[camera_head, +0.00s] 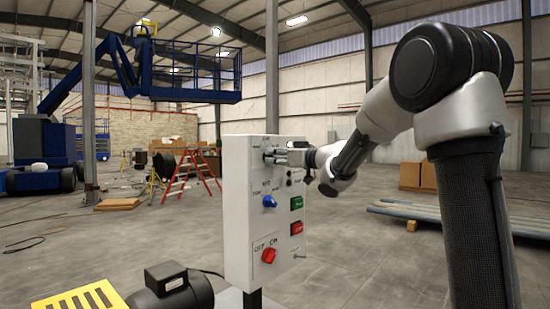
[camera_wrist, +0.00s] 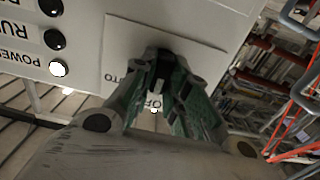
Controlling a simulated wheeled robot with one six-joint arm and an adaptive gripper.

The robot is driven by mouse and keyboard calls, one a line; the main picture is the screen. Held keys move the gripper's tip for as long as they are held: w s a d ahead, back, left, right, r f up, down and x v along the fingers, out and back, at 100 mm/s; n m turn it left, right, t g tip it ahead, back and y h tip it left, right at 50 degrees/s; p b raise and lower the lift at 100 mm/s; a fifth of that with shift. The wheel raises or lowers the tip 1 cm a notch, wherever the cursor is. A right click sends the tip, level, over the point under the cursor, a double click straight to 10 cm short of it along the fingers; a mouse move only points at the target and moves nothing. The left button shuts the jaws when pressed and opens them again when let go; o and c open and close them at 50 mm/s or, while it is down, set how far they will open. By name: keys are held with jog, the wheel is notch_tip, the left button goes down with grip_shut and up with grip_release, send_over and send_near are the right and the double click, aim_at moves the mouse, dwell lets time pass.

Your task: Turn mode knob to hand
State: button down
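A white control box (camera_head: 236,225) stands upright in the head view. My gripper (camera_head: 272,156) reaches in from the right to the upper left of its front. In the wrist view, a black knob (camera_wrist: 160,55) sits on a pale label plate (camera_wrist: 130,37) on the box face. My gripper's two fingers, with green inner pads (camera_wrist: 160,76), close in on both sides of this knob and appear shut on it. Letters "TO" show left of the fingers and "OF" partly between them. The fingers hide most of the knob and the other lettering, so its pointing direction cannot be told.
Below on the box are a blue knob (camera_head: 269,201), a red knob (camera_head: 268,256), a green button (camera_head: 296,203) and a red button (camera_head: 297,228). A lit power lamp (camera_wrist: 58,68) shows in the wrist view. A black motor (camera_head: 172,290) stands in front at lower left.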

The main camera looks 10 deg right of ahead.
dwell(0.3)
jog(key=n, duration=0.8)
jog(key=shift+s+a+n, duration=0.1)
jog(key=shift+n, duration=0.3)
dwell(0.3)
jog(key=c, duration=1.4)
grip_release()
